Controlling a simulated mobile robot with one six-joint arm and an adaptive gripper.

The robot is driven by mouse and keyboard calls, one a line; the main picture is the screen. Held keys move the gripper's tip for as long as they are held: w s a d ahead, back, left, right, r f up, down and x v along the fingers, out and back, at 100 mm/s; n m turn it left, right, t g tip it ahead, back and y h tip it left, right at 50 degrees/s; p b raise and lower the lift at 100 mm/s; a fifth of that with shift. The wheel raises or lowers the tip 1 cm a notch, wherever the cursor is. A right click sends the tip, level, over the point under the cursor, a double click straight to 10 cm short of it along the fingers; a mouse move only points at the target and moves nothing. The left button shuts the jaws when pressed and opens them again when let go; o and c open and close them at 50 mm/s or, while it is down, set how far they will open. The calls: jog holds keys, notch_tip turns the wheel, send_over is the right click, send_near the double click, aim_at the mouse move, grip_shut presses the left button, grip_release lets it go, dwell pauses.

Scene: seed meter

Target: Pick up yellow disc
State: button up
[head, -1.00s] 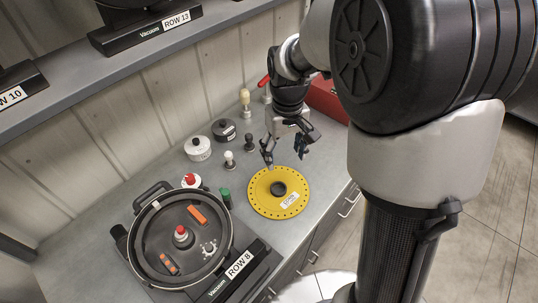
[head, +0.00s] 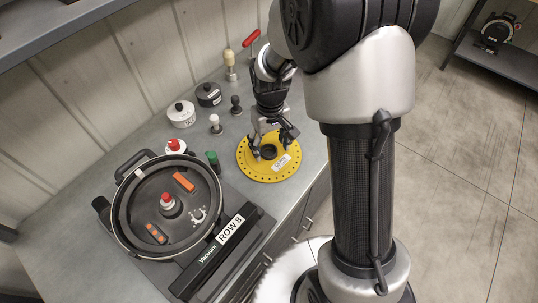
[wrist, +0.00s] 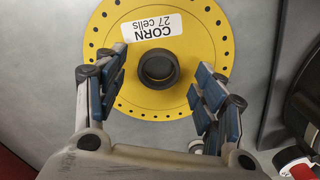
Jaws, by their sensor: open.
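The yellow disc (head: 285,172) lies flat on the grey counter, with a ring of small holes near its edge. It has a raised black hub (wrist: 158,68) at its centre and a white label reading CORN 27 cells (wrist: 152,27). My gripper (head: 268,150) is over the disc, close to the hub. I cannot tell the exact height of the fingertips above the disc.
A round black seed meter (head: 125,205) marked ROW 8 stands at the left front. A green-topped piece (head: 213,161), white pot (head: 181,116), dark pot (head: 209,95) and small knobbed tools (head: 215,125) stand nearby. The counter's front edge is just right of the disc.

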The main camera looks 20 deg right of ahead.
notch_tip(320, 180, down, 2)
jog(key=shift+f, duration=0.15)
jog(key=shift+c, duration=0.4)
jog(key=c, duration=1)
jog(key=shift+c, duration=0.2)
